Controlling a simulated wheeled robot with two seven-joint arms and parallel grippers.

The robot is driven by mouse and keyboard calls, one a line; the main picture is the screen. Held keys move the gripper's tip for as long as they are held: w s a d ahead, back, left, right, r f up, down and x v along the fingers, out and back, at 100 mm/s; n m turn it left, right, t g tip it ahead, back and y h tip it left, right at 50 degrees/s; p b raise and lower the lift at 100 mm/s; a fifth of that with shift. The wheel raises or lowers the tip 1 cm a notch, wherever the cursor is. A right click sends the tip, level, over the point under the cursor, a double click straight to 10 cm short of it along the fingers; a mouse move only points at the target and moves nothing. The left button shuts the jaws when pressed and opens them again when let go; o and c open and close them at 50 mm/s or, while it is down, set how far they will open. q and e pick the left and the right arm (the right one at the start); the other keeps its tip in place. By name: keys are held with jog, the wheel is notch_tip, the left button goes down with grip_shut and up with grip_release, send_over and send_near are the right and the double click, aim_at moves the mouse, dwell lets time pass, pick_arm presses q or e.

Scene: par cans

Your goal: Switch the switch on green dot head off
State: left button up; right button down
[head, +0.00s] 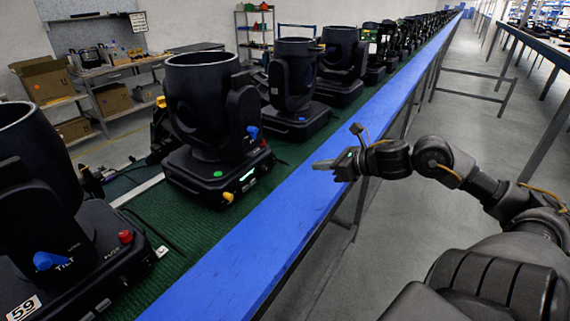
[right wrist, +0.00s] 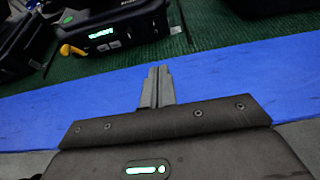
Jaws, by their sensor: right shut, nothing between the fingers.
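The green dot head (head: 205,105) is a black moving-head light standing upright on the green mat. A green dot (head: 218,173) marks its base, which also has a lit green display (head: 247,177), a yellow plug (head: 228,197) and a small red part (head: 263,143). The right wrist view shows its base (right wrist: 135,22) with the dot (right wrist: 68,20), the lit display (right wrist: 101,33) and the yellow plug (right wrist: 70,50). I cannot clearly make out the switch. My right gripper (head: 320,165) is shut and empty, right of the base and apart from it; its fingers (right wrist: 157,85) point toward the bench. My left gripper is out of view.
A blue bench edge (head: 225,270) runs between my right arm and the lights. Another light (head: 60,235) with a blue knob stands at near left. More lights (head: 295,90) line the green mat behind. Shelves (head: 110,85) stand at back left. The grey aisle floor at right is open.

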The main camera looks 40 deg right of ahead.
aim_at(274, 160)
jog(key=x, duration=0.4)
jog(key=shift+w+f+b, duration=0.2)
jog(key=shift+b, duration=0.15)
jog(key=shift+w+a+f, duration=0.2)
jog(key=shift+w, duration=0.4)
jog(key=shift+w+f+b, duration=0.2)
jog(key=shift+w+b, duration=0.2)
jog(key=shift+w, duration=0.1)
jog(key=shift+w+f, duration=0.2)
jog(key=shift+w, duration=0.25)
jog(key=shift+w+a+f+p, duration=0.2)
jog(key=shift+w+a+p, duration=0.15)
jog(key=shift+w, duration=0.1)
jog(key=w+p, duration=0.1)
jog(key=w+a, duration=0.1)
jog(key=w, duration=0.1)
jog(key=shift+f+p, duration=0.2)
jog(key=shift+p, duration=0.2)
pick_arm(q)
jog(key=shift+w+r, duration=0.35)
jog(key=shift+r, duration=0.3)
pick_arm(e)
jog(key=shift+w+a+f, duration=0.15)
jog(key=shift+w+f, duration=0.1)
jog(key=shift+w, duration=0.25)
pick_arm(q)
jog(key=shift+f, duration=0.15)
